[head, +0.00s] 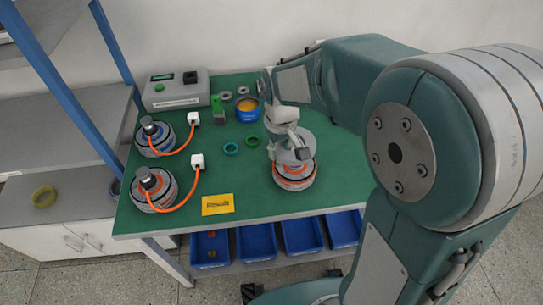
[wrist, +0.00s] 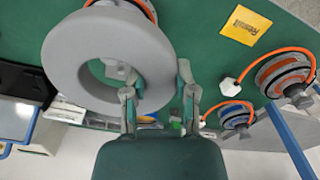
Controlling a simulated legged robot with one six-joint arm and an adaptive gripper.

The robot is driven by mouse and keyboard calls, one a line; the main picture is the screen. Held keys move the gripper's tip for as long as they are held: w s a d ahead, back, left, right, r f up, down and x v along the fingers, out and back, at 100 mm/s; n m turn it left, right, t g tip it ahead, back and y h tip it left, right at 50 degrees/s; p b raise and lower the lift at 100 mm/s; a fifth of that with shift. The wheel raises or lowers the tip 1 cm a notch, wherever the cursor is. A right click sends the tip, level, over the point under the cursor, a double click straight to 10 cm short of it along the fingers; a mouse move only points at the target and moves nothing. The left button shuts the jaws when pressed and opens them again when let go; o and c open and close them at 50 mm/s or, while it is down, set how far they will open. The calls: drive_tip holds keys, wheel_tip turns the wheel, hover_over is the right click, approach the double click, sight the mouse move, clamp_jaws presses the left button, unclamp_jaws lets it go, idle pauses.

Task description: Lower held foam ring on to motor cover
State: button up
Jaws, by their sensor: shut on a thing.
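A pale grey foam ring (wrist: 75,65) fills the upper left of the wrist view. My gripper (wrist: 160,85) is shut on its rim, with one finger in the hole and one outside. In the head view the ring (head: 288,157) is in my gripper (head: 297,147), over the motor (head: 294,181) with an orange band on the green table. The motor (wrist: 147,8) shows partly past the ring's upper edge in the wrist view. A pale part shows through the ring's hole. The ring hides most of the motor's cover, and I cannot tell whether they touch.
Two motors (head: 155,190) (head: 154,139) with orange cables stand at the table's left. A blue-posted shelf borders the left.

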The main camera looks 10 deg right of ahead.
drive_tip(key=shift+w+d, duration=0.1)
drive_tip(key=shift+w, duration=0.6)
drive_tip(key=shift+w+d, duration=0.25)
drive_tip(key=shift+w, duration=0.4)
drive_tip(key=f, duration=0.1)
drive_tip(key=d+f, duration=0.1)
drive_tip(key=f, duration=0.1)
drive_tip(key=shift+w+d+f, duration=0.15)
drive_tip(key=shift+f, duration=0.5)
drive_tip(key=shift+d+f, duration=0.1)
drive_tip(key=shift+f, duration=0.95)
drive_tip(key=shift+f, duration=0.1)
